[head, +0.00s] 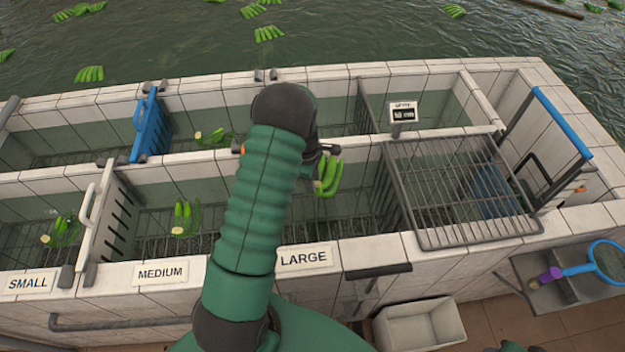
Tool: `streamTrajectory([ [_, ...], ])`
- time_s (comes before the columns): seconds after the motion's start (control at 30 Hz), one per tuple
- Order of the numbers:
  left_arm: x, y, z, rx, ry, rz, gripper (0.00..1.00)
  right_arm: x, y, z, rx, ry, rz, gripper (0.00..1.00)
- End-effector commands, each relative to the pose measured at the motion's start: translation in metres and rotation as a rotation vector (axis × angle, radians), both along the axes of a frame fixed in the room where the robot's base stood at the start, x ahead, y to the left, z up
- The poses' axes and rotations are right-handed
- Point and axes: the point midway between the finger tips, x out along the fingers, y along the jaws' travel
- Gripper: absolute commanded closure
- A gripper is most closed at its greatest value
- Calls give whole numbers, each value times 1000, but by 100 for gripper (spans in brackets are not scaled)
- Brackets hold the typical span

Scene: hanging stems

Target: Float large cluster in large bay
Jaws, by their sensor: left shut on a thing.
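My left gripper (326,152) is shut on a green banana cluster (328,178), just right of my green arm in the head view. The cluster hangs over the bay behind the LARGE label (304,257). I cannot tell whether it touches the water. My arm hides the gripper's near side and part of the large bay (357,208). My right gripper is not in view.
Clusters lie in the medium bay (186,217), the small bay (62,230) and a back bay (213,137). A white divider (110,215) and blue gate (150,130) stand left. A raised metal grate (460,190) and scale display (404,114) are right.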

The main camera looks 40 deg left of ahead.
Motion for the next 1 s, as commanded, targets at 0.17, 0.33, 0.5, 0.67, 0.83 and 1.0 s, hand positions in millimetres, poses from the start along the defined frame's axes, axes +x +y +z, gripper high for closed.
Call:
streamTrajectory([
  [0.17,-1,-1,-24,3,-5,0,100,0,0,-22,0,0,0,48],
  [0.33,0,0,-45,2,-5,0,100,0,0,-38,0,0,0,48],
  [0.5,0,1,-67,2,-4,-1,100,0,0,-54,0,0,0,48],
  [0.67,0,1,-86,1,-4,-1,100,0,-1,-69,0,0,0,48],
  [0.83,-1,1,-106,2,-5,0,100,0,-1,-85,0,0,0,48],
  [1.0,-1,0,-127,2,-5,0,100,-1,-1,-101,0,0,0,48],
])
